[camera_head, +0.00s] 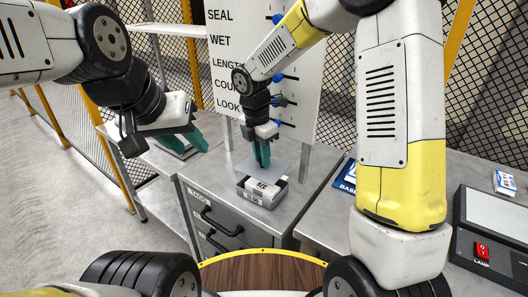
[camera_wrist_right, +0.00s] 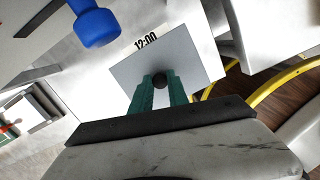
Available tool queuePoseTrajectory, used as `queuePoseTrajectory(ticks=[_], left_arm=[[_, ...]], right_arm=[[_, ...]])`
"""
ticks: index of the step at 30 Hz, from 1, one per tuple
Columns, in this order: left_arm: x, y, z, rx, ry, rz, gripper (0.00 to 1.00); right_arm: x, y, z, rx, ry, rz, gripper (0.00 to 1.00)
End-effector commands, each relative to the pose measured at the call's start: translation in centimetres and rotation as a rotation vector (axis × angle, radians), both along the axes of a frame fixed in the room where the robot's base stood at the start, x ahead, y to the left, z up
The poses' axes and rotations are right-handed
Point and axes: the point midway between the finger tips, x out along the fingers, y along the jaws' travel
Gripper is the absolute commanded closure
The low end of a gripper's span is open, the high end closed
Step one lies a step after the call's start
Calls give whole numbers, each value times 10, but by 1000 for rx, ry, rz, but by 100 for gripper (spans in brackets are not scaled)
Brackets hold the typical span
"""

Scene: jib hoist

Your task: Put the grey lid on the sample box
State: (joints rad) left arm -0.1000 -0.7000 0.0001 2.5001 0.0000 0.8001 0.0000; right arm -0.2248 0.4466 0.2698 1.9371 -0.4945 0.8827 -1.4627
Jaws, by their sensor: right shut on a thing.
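The grey lid (camera_head: 272,168) is a thin square plate with a dark knob (camera_wrist_right: 160,81). My right gripper (camera_head: 262,161) is shut on that knob, with the teal fingers on either side of it in the right wrist view (camera_wrist_right: 161,88). The sample box (camera_head: 257,198) is a small grey open box on the bench, with a white labelled thing (camera_head: 264,188) in it. The lid is over the rear part of the box; whether they touch is unclear. In the right wrist view the lid (camera_wrist_right: 185,62) hides most of what is below. My left gripper (camera_head: 197,137) is open and empty, left of the box.
A white board (camera_head: 262,50) with words and blue knobs stands behind the box. A blue item (camera_head: 345,176) lies to the right. A lamp unit (camera_head: 490,240) with a red switch is at far right. Drawers (camera_head: 225,225) are below the box.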

Motion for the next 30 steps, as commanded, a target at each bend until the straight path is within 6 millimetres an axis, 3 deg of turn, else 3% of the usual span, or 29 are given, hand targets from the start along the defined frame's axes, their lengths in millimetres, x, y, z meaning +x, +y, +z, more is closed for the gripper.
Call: queuePoseTrajectory(ticks=[18,30], left_arm=[[0,0,0,0,0,0,66],[0,0,0,0,0,0,66]], right_arm=[[-1,0,-52,0,1,-2,100],[0,0,-57,0,0,-2,100]])
